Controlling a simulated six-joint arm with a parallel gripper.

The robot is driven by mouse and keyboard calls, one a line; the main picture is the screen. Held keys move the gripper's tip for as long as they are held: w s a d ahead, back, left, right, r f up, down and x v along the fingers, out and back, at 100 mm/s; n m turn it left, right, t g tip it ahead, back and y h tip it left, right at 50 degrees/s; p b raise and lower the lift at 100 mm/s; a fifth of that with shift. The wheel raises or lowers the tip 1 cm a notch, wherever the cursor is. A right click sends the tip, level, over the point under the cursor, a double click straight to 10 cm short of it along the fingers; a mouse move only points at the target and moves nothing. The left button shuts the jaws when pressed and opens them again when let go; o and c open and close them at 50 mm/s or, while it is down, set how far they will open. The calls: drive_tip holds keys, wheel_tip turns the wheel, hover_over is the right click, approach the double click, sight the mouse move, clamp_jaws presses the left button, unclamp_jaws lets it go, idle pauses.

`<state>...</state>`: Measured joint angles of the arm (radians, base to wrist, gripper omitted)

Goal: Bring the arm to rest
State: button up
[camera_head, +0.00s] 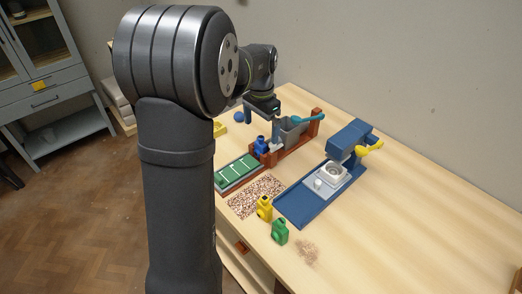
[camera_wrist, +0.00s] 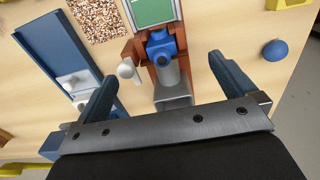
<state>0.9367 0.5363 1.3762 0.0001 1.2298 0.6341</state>
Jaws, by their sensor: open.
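My arm rises large on the left side of the head view and bends over toward the table. My gripper (camera_head: 264,112) hangs near the back of the table, above the near end of a red-brown wooden rack (camera_head: 290,150). In the wrist view my gripper (camera_wrist: 162,68) is open, its two blue-grey fingers wide apart with nothing held between them. Beyond the fingers, a blue jar-like piece (camera_wrist: 162,47) and a grey bin (camera_wrist: 173,97) in the rack show in the gap. I cannot tell the exact height above them.
A blue press (camera_head: 345,145) with a yellow handle stands right of the rack. A green board (camera_head: 238,172), a speckled mat (camera_head: 256,196), a yellow jar (camera_head: 264,208) and a green jar (camera_head: 280,232) lie nearer. A blue ball (camera_wrist: 275,50) sits beside the gripper. The table's right front is clear.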

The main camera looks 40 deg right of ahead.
wheel_tip(320, 180, up, 10)
drive_tip(key=shift+f, duration=0.15)
idle(0.4)
